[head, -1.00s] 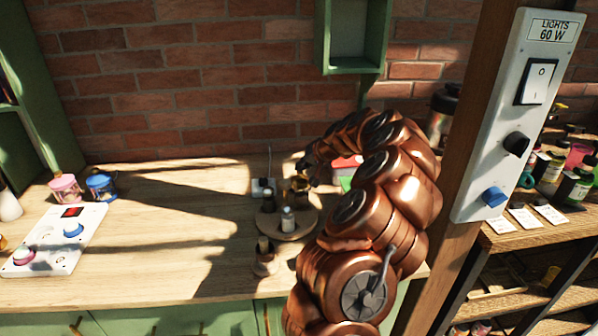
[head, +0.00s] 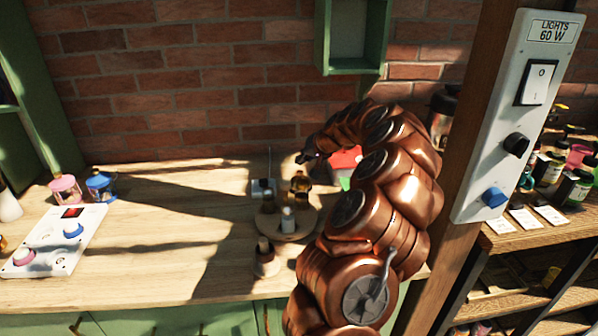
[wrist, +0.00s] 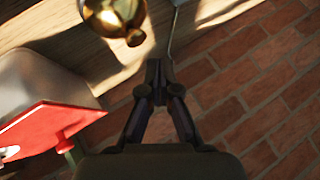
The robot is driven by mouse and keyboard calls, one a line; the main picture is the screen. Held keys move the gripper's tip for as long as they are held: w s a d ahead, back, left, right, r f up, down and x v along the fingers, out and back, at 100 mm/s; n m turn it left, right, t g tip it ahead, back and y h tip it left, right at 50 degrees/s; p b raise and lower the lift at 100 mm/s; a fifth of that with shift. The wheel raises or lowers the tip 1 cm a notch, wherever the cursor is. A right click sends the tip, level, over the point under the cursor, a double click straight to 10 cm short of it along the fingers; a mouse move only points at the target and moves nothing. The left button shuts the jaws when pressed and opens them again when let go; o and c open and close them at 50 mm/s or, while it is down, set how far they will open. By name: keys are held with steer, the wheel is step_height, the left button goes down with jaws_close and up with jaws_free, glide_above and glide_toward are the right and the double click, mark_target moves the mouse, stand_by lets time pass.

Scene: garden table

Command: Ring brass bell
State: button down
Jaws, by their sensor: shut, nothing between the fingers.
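The brass bell (head: 300,184) stands on the wooden table near the back, beside a round wooden board. In the wrist view, a shiny brass body with a small knob, which looks like the bell (wrist: 112,14), shows at the top edge, partly cut off. My gripper (wrist: 155,70) is shut and empty, its fingertips together below and right of the brass knob in that view, apart from it. In the head view my gripper (head: 306,157) is small and dark, above the bell, in front of the brick wall.
The round board (head: 290,237) holds small bottles, with another bottle (head: 265,258) in front. A red-topped pale box (wrist: 50,120) is close to my gripper. A switch panel (head: 520,115) is on the post at right. The table's middle-left is clear.

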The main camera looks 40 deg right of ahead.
mark_target(302, 172)
steer(key=shift+r, duration=2.15)
